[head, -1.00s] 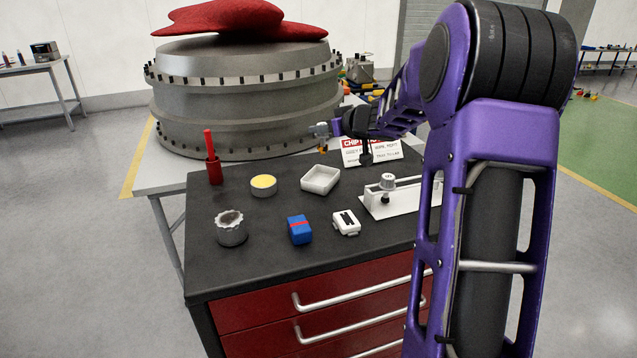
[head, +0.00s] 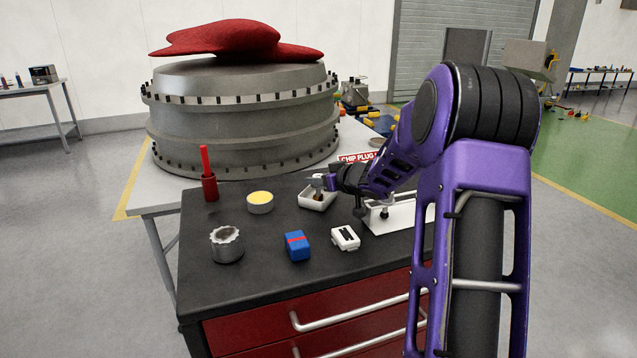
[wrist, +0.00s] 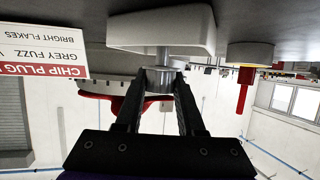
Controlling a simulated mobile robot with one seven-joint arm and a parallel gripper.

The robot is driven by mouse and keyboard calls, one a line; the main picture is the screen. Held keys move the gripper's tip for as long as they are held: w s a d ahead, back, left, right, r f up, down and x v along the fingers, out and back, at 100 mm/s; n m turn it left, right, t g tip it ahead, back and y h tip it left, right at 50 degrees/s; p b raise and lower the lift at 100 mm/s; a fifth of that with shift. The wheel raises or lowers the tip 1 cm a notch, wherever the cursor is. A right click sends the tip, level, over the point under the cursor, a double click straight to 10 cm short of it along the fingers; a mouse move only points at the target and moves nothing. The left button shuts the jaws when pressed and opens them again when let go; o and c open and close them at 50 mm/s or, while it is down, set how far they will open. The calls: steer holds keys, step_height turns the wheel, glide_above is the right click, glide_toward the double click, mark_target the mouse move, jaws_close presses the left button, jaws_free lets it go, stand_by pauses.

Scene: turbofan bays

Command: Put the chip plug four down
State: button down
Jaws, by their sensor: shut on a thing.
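My gripper (head: 319,181) is shut on the chip plug, a small silver cylinder (wrist: 162,58) with a dark brownish lower end (head: 318,194) in the head view. The gripper holds it at a shallow white tray (head: 309,204) on the black bench top. The wrist view is upside down and shows the plug at the tray's rim (wrist: 160,30), between both fingers. I cannot tell whether the plug touches the tray floor.
A yellow-topped round tin (head: 260,202) and a red cup with a red handle (head: 209,188) stand left. A grey jar (head: 226,246), blue box (head: 297,246) and white device (head: 345,238) sit in front. A white stand (head: 400,219) is right. A chip plug sign (wrist: 45,60) stands behind.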

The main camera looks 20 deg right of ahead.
steer(key=shift+f, duration=0.1)
steer(key=c, duration=0.5)
jaws_free()
steer(key=shift+s+r, duration=0.1)
steer(key=shift+r, duration=0.2)
steer(key=p+v, duration=0.1)
steer(key=v, duration=1)
steer(key=shift+s+r+p, duration=0.15)
steer(key=shift+s+p, duration=0.2)
steer(key=shift+p, duration=0.05)
steer(key=shift+w, duration=0.15)
